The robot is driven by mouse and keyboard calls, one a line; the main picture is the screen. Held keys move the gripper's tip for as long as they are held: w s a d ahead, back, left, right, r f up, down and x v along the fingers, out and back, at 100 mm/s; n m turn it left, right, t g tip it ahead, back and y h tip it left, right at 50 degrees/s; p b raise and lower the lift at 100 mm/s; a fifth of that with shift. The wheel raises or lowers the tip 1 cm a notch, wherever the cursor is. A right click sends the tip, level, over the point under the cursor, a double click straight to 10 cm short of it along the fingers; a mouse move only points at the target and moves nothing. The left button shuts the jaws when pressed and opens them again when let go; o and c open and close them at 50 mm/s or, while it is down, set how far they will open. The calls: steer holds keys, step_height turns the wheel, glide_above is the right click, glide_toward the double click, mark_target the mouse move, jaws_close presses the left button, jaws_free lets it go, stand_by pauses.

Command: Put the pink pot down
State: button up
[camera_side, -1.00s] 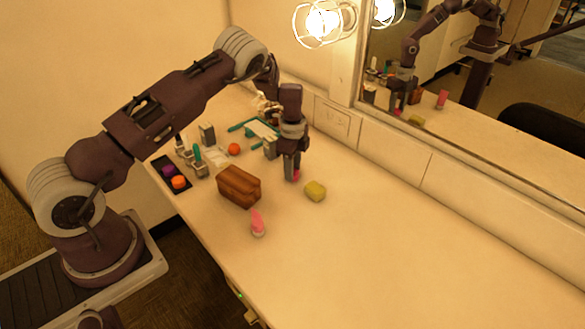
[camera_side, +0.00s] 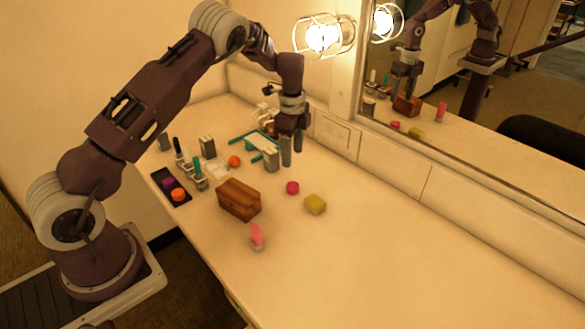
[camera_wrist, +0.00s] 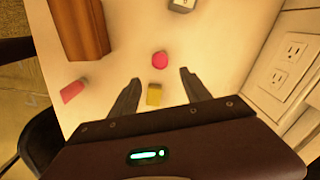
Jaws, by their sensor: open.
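The pink pot (camera_side: 292,188) is a small round pot standing on the table, between the wooden box and the yellow block. It also shows in the wrist view (camera_wrist: 159,59), beyond my fingertips and between their lines. My gripper (camera_side: 293,160) is open and empty, raised above the pot and apart from it. In the wrist view the two fingers of my gripper (camera_wrist: 160,76) are spread wide with nothing between them at the tips.
A brown wooden box (camera_side: 238,200), a yellow block (camera_side: 315,204) and a pink-topped bottle (camera_side: 257,237) stand close by. The table's right side is clear. A mirror (camera_side: 480,120) runs along the back.

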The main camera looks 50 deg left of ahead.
steer(key=s+d+r+n+t+h, duration=0.1)
steer(key=s+d+r+n, duration=0.3)
steer(key=r, duration=0.6)
steer(key=s+d+r+n+t, duration=0.15)
steer(key=s+d+r, duration=0.35)
steer(key=r, duration=0.5)
steer(key=s+d+r+n+t, duration=0.1)
steer(key=s+n, duration=0.3)
steer(key=s, duration=0.9)
steer(key=s+d+r+n+t+y, duration=0.1)
steer(key=s+d+n, duration=0.3)
steer(key=s, duration=0.9)
steer(key=shift+s+d+r+t, duration=0.2)
steer(key=shift+d+r+t, duration=0.05)
steer(key=shift+r+t, duration=0.35)
steer(key=shift+o, duration=0.2)
